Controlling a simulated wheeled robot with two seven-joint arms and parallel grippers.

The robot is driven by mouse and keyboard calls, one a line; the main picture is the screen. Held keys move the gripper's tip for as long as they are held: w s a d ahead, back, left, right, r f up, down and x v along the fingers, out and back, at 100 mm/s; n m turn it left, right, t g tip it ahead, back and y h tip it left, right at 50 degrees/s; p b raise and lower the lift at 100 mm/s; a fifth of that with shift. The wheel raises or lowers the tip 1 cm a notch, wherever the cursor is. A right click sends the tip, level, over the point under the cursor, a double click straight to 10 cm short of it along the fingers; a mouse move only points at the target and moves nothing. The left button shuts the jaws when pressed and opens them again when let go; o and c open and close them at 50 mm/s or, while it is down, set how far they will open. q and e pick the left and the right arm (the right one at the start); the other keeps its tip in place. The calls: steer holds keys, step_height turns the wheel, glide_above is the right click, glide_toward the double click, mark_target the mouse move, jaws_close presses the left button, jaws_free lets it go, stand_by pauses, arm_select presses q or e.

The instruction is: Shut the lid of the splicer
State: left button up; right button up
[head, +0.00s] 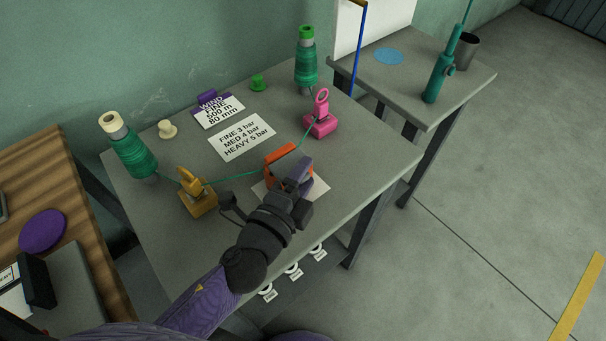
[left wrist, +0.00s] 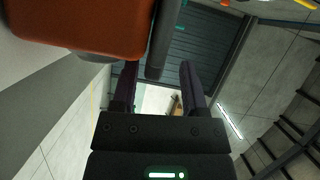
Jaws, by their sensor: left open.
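The orange splicer (head: 280,153) sits on a white sheet (head: 317,188) near the front of the grey table. The gripper hides much of it, and I cannot tell the angle of its lid. A green line runs towards it from the left. My left gripper (head: 303,168) is at the splicer's near right side, its purple fingers close to it. In the left wrist view, the fingers (left wrist: 158,85) are apart with nothing between them. An orange part (left wrist: 85,28) of the splicer fills the upper left there, beside a dark grey bar (left wrist: 165,38). My right gripper is not in view.
A yellow clamp (head: 198,195) and a pink clamp (head: 320,122) flank the splicer. Green spools (head: 133,155) (head: 306,65) stand behind, with a pressure card (head: 241,137) between. White tags (head: 293,270) hang at the front edge. A side table (head: 400,75) stands at the right.

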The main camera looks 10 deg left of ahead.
arm_select(q)
steer(key=b+v, duration=0.1)
steer(key=v, duration=0.3)
steer(key=b+v, duration=0.1)
steer(key=v, duration=0.4)
steer(key=shift+s+f+b, duration=0.1)
steer(key=shift+f+b, duration=0.05)
steer(key=shift+b, duration=0.15)
steer(key=shift+s+a, duration=0.1)
steer(key=shift+s, duration=0.3)
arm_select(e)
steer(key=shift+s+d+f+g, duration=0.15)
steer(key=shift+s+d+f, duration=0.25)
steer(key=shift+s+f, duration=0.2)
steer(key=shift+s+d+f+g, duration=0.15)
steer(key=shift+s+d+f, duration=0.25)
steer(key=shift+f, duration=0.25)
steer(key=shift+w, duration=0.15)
